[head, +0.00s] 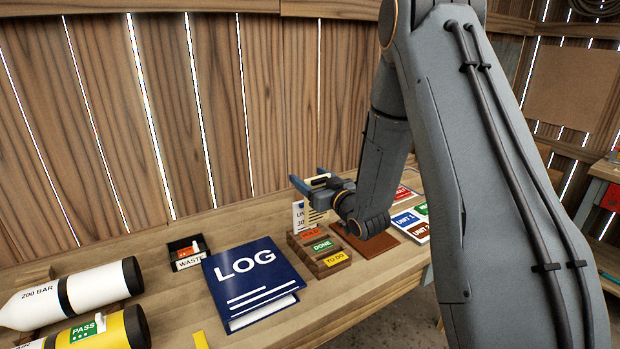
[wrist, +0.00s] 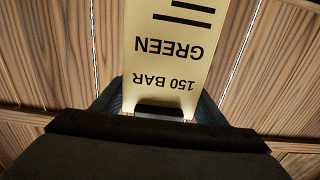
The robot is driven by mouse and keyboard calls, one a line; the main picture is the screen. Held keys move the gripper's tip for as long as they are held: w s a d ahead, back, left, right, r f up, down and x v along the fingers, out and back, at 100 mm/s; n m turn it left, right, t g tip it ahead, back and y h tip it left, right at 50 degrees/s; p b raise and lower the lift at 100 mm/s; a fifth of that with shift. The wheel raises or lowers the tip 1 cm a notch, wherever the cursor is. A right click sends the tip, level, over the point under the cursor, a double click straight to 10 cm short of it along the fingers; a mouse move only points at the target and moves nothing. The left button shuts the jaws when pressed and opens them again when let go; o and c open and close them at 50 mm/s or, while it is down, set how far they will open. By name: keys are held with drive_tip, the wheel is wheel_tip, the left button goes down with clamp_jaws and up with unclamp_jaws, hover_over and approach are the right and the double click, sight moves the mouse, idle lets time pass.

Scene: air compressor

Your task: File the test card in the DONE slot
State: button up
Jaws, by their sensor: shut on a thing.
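My gripper (head: 311,182) is shut on a cream test card, above the back of the small wooden card rack. In the wrist view the test card (wrist: 172,50) hangs between the fingers, its print "150 BAR" and "GREEN" upside down. The rack (head: 292,243) has a red label that seems to read HOLD (head: 310,233), a green DONE label (head: 321,246) and a yellow TO DO label (head: 335,258), back to front. A white card (head: 298,217) with partly hidden print shows below the gripper. I cannot tell whether the held card's lower edge touches the rack.
A blue LOG book (head: 250,279) lies left of the rack. A small black WASTE box (head: 188,254) and white and yellow cylinders (head: 82,292) are farther left. A brown mat (head: 368,244) and coloured UNIT cards (head: 408,221) lie right. The plank wall stands close behind.

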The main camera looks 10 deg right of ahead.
sight(311, 216)
drive_tip(key=shift+f+b, duration=1.75)
drive_tip(key=shift+f, duration=0.95)
drive_tip(key=shift+f+b, duration=1.05)
drive_tip(key=shift+f, duration=0.35)
drive_tip(key=o, duration=1.3)
drive_tip(key=shift+s, duration=0.15)
